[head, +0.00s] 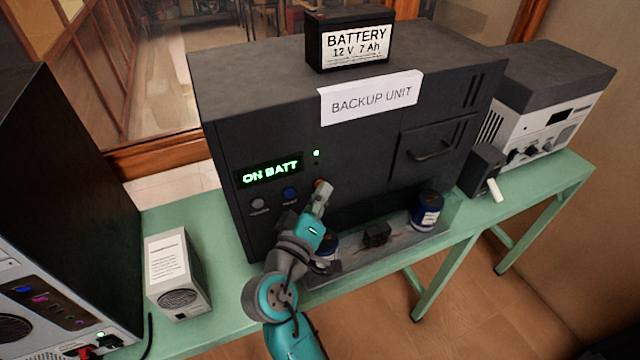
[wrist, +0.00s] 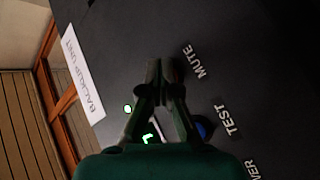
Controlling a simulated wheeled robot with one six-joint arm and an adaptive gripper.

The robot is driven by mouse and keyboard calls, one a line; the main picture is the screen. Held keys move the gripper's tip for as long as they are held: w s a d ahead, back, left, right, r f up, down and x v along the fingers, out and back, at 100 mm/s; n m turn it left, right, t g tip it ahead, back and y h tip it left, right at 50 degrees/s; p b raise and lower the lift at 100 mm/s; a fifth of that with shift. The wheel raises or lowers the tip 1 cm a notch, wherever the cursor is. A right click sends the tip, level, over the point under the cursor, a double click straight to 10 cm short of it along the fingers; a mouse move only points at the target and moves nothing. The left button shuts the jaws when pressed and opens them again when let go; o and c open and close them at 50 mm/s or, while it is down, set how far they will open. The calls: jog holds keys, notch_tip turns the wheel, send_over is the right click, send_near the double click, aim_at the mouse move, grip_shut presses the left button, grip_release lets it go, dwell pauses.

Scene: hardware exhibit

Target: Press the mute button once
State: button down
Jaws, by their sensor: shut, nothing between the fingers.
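The backup unit (head: 300,105) is a large dark box on a green table, with a lit "ON BATT" display (head: 270,173). Below the display are a grey button (head: 258,203) and a blue button (head: 290,193). A small orange patch, apparently the mute button (head: 318,183), shows at my gripper's tip in the head view. My gripper (head: 324,190) is shut and empty, pointing at the panel. In the wrist view the fingertips (wrist: 165,68) lie beside the MUTE label (wrist: 196,62) and hide the button. I cannot tell whether they touch it.
The blue button (wrist: 202,129) sits close by, near the TEST label. A battery (head: 350,42) stands on top of the unit. Blue-labelled jars (head: 427,211) and a black block (head: 376,235) stand on a low tray in front.

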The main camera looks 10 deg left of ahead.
jog(key=shift+s, duration=0.15)
jog(key=shift+s+d, duration=0.45)
jog(key=shift+s, duration=0.1)
jog(key=shift+s, duration=0.1)
jog(key=shift+s+d, duration=0.7)
jog(key=shift+s, duration=0.3)
jog(key=shift+s+d, duration=0.7)
jog(key=shift+s, duration=0.3)
